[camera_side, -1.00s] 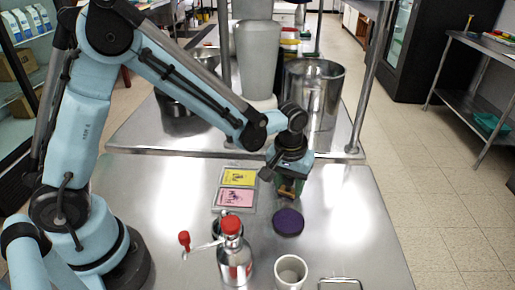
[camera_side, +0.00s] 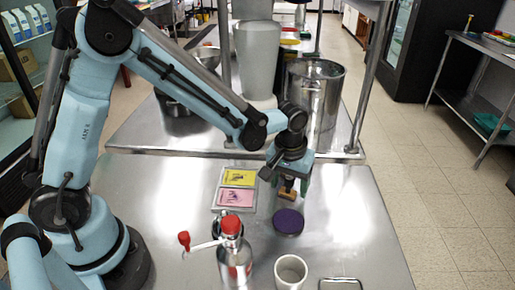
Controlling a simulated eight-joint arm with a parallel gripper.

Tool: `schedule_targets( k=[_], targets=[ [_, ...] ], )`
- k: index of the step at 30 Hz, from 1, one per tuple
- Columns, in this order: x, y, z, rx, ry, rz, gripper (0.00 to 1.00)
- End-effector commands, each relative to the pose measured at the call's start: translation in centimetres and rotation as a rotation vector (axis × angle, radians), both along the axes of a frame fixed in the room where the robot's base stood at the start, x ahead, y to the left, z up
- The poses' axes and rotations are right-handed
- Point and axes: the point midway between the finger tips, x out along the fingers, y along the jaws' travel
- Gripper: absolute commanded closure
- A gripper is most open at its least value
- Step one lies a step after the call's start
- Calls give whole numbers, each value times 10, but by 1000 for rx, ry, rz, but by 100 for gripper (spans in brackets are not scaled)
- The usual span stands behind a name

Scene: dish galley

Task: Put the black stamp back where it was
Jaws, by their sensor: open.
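The stamp, with a dark handle and a brown base (camera_side: 287,194), stands on the steel table behind the round purple ink pad (camera_side: 288,221). My gripper (camera_side: 290,183) points down above the stamp. Its fingers are open, one on each side of the stamp's handle. Whether a finger still touches the handle cannot be told. To the left, a grey tray (camera_side: 217,205) holds a yellow card (camera_side: 238,177) and a pink card (camera_side: 235,197), both with dark printed marks.
A red-topped bottle (camera_side: 233,250) with a red-knobbed lever stands at the front, beside a white cup (camera_side: 290,271). A metal frame (camera_side: 340,281) lies at the front edge. A large steel pot (camera_side: 315,95) stands behind. The table's right side is clear.

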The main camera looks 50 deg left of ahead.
Motion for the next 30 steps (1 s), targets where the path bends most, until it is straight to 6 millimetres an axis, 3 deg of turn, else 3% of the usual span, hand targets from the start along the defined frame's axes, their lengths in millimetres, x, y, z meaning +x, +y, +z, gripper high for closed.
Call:
schedule_targets(
  k=[18, 26, 30],
  targets=[
    [-11, -5, 98, 0, 0, 0, 31],
    [-14, -5, 116, -1, -3, -2, 31],
    [-23, 4, 124, -9, -37, -31, 31]
  ],
)
